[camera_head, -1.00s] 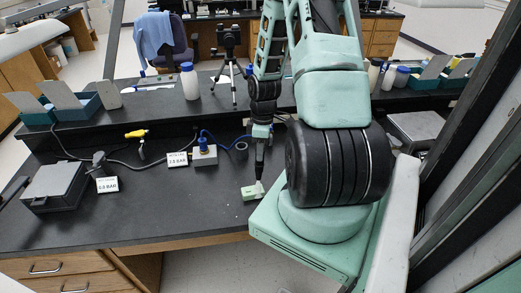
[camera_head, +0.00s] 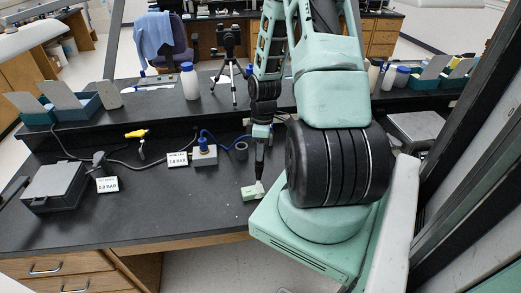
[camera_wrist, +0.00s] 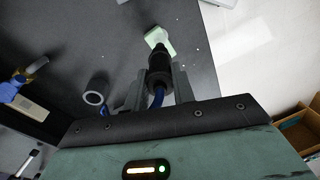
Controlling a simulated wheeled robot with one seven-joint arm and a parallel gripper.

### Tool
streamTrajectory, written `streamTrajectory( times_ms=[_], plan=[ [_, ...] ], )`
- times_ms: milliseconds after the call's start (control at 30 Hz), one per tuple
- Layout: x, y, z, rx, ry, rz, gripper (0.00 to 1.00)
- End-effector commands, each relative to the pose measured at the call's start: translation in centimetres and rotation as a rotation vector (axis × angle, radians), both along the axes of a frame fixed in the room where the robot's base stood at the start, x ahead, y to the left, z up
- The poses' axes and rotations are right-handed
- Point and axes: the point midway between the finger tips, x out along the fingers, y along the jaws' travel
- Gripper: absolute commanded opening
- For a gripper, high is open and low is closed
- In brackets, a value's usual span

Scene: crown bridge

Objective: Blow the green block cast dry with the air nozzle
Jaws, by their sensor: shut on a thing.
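The green block cast (camera_head: 252,192) is a small pale green block on the dark bench near its front edge; it also shows in the wrist view (camera_wrist: 157,37). My gripper (camera_wrist: 158,88) is shut on the air nozzle (camera_wrist: 158,66), a black nozzle with a blue hose trailing from its back. In the head view my gripper (camera_head: 260,160) points down with the nozzle over the cast. No air or water is visible.
Left are a yellow-ended tool (camera_head: 136,133), a second label (camera_head: 107,184) and a dark grey box (camera_head: 55,186). The front middle bench is clear.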

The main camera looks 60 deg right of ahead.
Motion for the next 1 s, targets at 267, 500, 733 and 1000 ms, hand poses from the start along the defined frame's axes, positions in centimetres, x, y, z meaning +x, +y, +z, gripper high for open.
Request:
streamTrajectory(
  times_ms=[267,500,733,1000],
  plan=[
    [0.0,0.0,1.3,0.0,0.0,0.0,0.02],
    [0.0,0.0,3.7,0.0,0.0,0.001,0.02],
    [0.0,0.0,5.8,0.0,0.0,0.001,0.02],
    [0.0,0.0,6.0,0.0,0.0,0.0,0.02]
  ],
)
